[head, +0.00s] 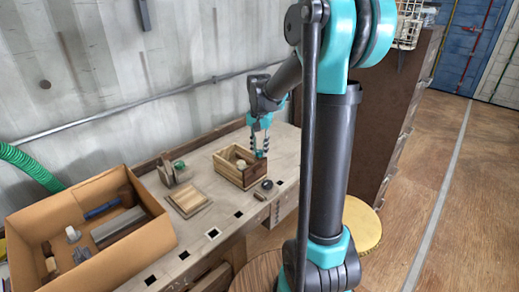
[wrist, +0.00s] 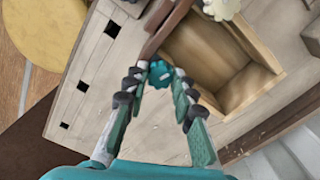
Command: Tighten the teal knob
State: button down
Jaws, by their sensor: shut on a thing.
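In the head view my gripper (head: 260,150) points down at the right back of the open wooden box (head: 232,180); the knob is hidden or too small to tell there. The box's bare inside also shows in the wrist view (wrist: 205,50).
A cardboard box (head: 150,245) with tools stands at the left, with a wooden tray (head: 187,200) between. A yellow round stool (head: 362,228) stands right of the bench.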

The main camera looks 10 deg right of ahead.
aim_at(260, 151)
jog(key=c, duration=1.2)
grip_release()
notch_tip(260, 151, up, 12)
jog(key=shift+r, duration=0.1)
jog(key=s+d+f+n+t, duration=0.1)
jog(key=s+f+n, duration=0.1)
jog(key=s+f, duration=0.4)
jog(key=s+d+f+n+t, duration=0.1)
jog(key=s+f+n, duration=0.1)
jog(key=s+f, duration=0.5)
jog(key=s+d+f+n+t, duration=0.1)
jog(key=s+f+t, duration=0.1)
jog(key=s+f, duration=0.5)
jog(key=shift+s+d+f+n, duration=0.1)
jog(key=shift+s+f+n, duration=0.1)
jog(key=shift+s, duration=0.3)
jog(key=shift+s+d+f+n, duration=0.1)
jog(key=shift+s+n, duration=0.1)
jog(key=shift+s, duration=0.3)
